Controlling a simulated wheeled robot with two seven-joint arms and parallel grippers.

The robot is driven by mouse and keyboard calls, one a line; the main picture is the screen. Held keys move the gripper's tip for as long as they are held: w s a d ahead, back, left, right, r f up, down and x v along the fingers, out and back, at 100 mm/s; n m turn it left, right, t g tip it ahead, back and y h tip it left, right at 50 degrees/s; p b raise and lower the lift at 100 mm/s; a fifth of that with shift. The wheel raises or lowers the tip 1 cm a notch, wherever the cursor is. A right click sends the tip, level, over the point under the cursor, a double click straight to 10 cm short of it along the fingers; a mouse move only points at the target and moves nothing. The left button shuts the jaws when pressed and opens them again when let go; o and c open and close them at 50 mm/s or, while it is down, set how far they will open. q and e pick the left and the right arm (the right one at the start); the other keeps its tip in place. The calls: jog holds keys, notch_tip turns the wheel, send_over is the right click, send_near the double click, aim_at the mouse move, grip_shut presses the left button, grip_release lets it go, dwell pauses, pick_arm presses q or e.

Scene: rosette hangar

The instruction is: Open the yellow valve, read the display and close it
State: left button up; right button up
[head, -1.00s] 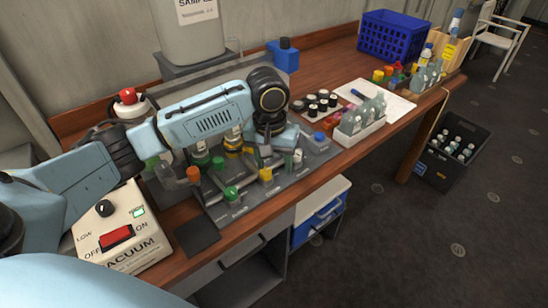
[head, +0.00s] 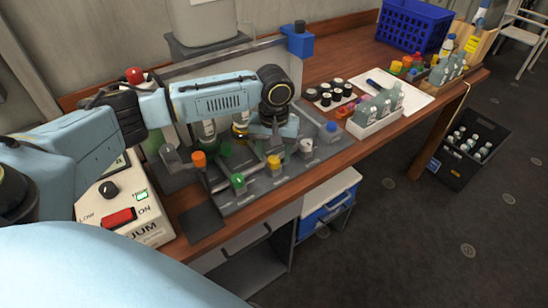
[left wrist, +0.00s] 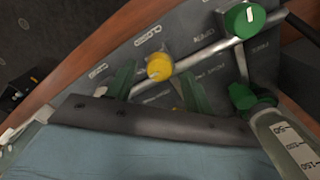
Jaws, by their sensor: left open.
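The yellow valve (head: 273,162) is a small yellow knob on the grey valve panel (head: 240,203). My left gripper (head: 266,137) is above and behind the valve in the head view. In the wrist view its fingers (left wrist: 158,88) are spread, with the valve between and beyond their tips, apparently untouched. My right gripper is not in view.
Green (head: 237,180), white (head: 306,146), blue (head: 331,127) and orange (head: 199,160) knobs stand around the yellow one. Glass bottles stand behind them. The vacuum box (head: 150,230) is at left. A rack of bottles (head: 377,125) is at right.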

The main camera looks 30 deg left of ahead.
pick_arm(q)
jog(key=shift+f, duration=0.95)
